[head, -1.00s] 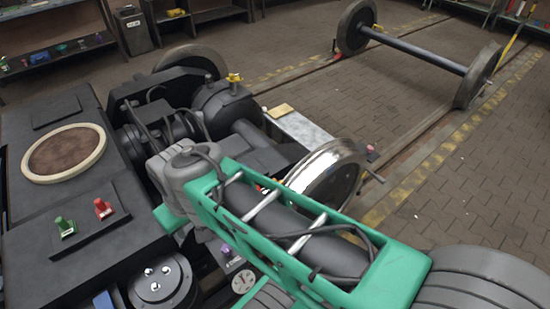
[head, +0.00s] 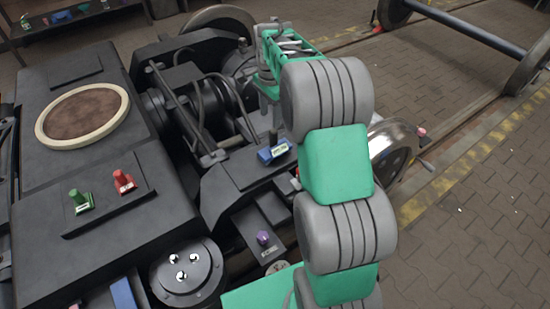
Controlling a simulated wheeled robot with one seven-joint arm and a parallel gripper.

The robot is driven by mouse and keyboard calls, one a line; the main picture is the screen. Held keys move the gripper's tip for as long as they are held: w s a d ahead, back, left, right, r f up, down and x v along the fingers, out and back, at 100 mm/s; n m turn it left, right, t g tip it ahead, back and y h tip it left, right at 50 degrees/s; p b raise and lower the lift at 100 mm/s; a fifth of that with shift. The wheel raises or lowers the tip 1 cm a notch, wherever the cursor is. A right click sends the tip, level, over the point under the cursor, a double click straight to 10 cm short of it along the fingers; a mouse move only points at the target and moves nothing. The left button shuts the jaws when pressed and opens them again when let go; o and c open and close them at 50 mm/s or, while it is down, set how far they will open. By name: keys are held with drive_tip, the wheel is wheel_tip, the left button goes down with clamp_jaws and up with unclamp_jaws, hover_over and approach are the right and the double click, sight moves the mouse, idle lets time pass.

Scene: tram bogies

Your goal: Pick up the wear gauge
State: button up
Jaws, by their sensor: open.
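I cannot tell which piece is the wear gauge; the labels are too small to read. Several small knobbed pieces with white labels are candidates. A blue piece (head: 273,153) lies on the dark bogie frame in the middle. A green piece (head: 80,202) and a red piece (head: 123,181) stand on a raised plate at the left. A purple-knobbed piece (head: 263,239) sits lower, near the front.
The black bogie carries a round cream-rimmed pad (head: 84,115), a round cover (head: 188,272), pipes and rods. A steel wheel (head: 392,152) stands behind my arm. A separate wheelset axle (head: 470,30) is at the back right. Paved floor (head: 480,210) at the right is clear.

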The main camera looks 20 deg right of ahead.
drive_tip(key=m, duration=0.2)
hover_over(274, 133)
drive_tip(key=w, duration=0.1)
wheel_tip(274, 133, down, 4)
drive_tip(key=shift+d+f, duration=0.1)
drive_tip(key=f, duration=0.3)
drive_tip(key=f+b, duration=0.1)
drive_tip(key=f, duration=0.3)
drive_tip(key=shift+w+d+f, duration=0.15)
drive_tip(key=shift+d, duration=0.05)
clamp_jaws()
idle(0.5)
